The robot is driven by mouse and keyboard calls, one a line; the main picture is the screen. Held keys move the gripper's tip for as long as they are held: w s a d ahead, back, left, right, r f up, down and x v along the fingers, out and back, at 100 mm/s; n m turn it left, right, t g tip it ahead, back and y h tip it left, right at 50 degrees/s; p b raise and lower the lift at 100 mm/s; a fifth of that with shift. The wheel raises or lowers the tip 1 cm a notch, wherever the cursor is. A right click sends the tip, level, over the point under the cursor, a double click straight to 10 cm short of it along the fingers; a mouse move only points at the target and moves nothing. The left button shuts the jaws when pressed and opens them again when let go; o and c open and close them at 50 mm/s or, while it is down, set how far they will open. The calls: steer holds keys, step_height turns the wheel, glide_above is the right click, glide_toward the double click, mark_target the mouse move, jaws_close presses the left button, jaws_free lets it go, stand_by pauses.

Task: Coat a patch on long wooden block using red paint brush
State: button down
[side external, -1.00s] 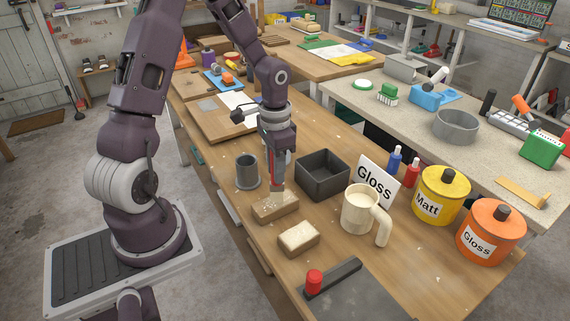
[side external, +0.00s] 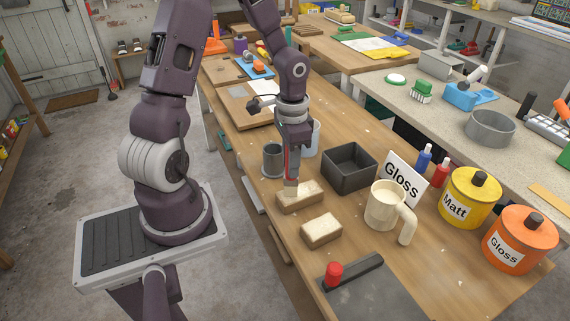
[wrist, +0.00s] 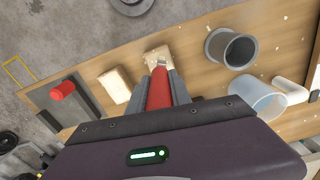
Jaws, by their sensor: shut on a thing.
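My gripper (side external: 291,152) is shut on the red paint brush (side external: 288,166), which points down with its pale bristles at the far left part of the top of a wooden block (side external: 303,199). The bristles appear to touch it; light contact is hard to confirm. In the wrist view the red handle (wrist: 160,90) runs up to this block (wrist: 155,54), partly hidden by the brush. A second, shorter-looking wooden block (side external: 321,231) lies nearer the camera, apart from the brush; it also shows in the wrist view (wrist: 115,85). No coloured patch is clear on either block.
A grey cup (side external: 272,161) and a translucent container (side external: 314,138) stand close behind the brush. A dark square tray (side external: 350,183), cream mug (side external: 384,206), Gloss sign (side external: 402,180), yellow tin (side external: 470,212) and orange tin (side external: 520,253) stand to the right. A red-knobbed tool (side external: 334,274) lies in front.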

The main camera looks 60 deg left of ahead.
steer(key=shift+w, duration=4.2)
step_height(320, 180, up, 8)
steer(key=shift+a, duration=0.15)
steer(key=shift+f, duration=0.1)
steer(key=shift+s+f, duration=2)
steer(key=shift+f, duration=1.95)
steer(key=w+r, duration=0.4)
steer(key=r, duration=0.4)
